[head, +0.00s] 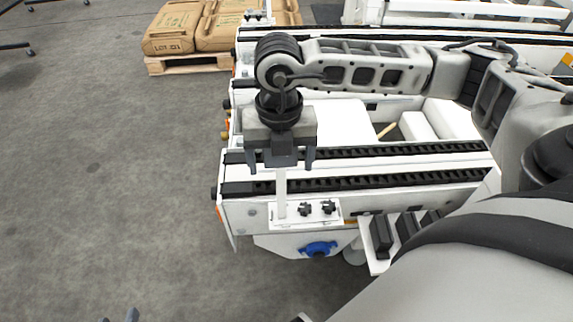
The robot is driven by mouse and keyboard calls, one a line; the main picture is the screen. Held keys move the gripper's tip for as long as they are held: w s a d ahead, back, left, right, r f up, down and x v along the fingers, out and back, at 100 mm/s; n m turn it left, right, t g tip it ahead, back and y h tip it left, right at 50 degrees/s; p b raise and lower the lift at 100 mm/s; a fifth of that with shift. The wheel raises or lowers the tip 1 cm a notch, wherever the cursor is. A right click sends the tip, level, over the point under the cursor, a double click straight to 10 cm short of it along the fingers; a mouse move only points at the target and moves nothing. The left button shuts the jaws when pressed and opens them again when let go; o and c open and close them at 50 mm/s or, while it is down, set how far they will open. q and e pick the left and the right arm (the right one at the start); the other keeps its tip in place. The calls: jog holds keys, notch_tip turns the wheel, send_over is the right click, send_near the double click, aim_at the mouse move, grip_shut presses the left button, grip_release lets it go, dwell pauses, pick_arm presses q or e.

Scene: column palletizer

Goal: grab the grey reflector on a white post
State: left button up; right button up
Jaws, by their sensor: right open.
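A white post (281,195) stands upright on a small white bracket at the near left corner of the conveyor. A dark grey block, which looks like the reflector (283,158), sits at the top of the post, just under my right gripper's body. My right gripper (281,164) points down over it, open, with one finger on each side of the block and a gap to each. The gripper body hides the block's upper part, and I cannot tell whether it touches the gripper.
The white conveyor (400,167) with black chain strips runs right, close under my right arm. Two black knobs (316,209) sit beside the post's foot, and a blue round part (318,248) is below. Brown sacks on a pallet (190,64) stand behind.

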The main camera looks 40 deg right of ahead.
jog(key=c, duration=1.3)
jog(key=shift+r, duration=0.1)
jog(key=c, duration=0.3)
